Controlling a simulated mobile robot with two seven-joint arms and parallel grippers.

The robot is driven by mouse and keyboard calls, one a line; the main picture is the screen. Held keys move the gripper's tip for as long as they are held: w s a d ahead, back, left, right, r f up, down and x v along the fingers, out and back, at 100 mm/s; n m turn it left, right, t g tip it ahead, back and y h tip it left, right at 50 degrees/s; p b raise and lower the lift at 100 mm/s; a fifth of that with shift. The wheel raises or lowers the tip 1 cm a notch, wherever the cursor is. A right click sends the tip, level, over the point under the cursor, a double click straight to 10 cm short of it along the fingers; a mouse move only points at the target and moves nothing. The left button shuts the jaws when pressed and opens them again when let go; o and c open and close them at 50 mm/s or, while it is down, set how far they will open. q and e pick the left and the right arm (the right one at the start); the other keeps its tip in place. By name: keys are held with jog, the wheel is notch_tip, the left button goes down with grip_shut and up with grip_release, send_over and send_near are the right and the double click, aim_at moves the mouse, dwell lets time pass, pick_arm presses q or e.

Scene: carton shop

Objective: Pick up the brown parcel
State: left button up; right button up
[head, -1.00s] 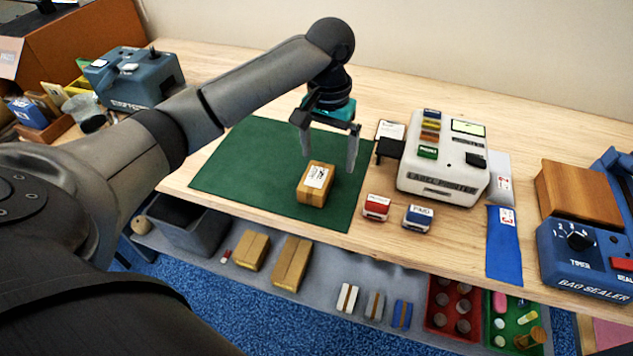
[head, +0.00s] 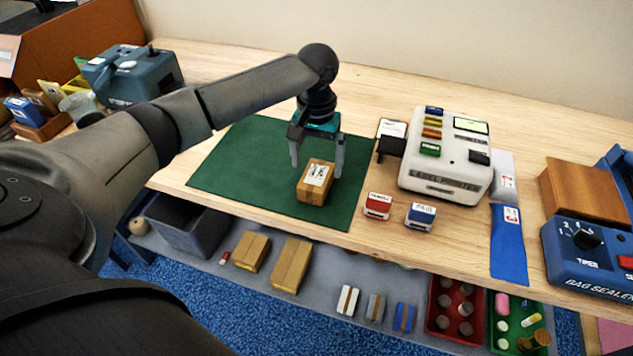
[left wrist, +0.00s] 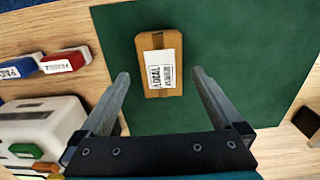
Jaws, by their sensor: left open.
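The brown parcel (head: 313,190) is a small carton box with tape and a white label on top. It lies on the green mat (head: 240,165) on the workbench. In the left wrist view the parcel (left wrist: 157,52) shows a label reading LOCAL. My left gripper (head: 316,168) is open and points down, just behind and above the parcel. In the left wrist view its two fingers (left wrist: 159,82) stand wide, one either side of the parcel's near end, with nothing between them held. My right gripper is not in view.
A white label printer (head: 445,178), a red stamp (head: 378,206) and a blue stamp (head: 420,216) stand right of the mat. A blue bag sealer (head: 580,255) is at the far right. Two more brown boxes (head: 291,265) lie on the lower shelf. The mat around the parcel is clear.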

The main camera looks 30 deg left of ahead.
aim_at(316, 174)
pick_arm(q)
notch_tip(316, 174, down, 5)
jog(key=shift+w+a+b, duration=0.1)
jog(key=shift+b, duration=0.45)
jog(key=shift+r, duration=0.1)
grip_shut()
dwell(0.4)
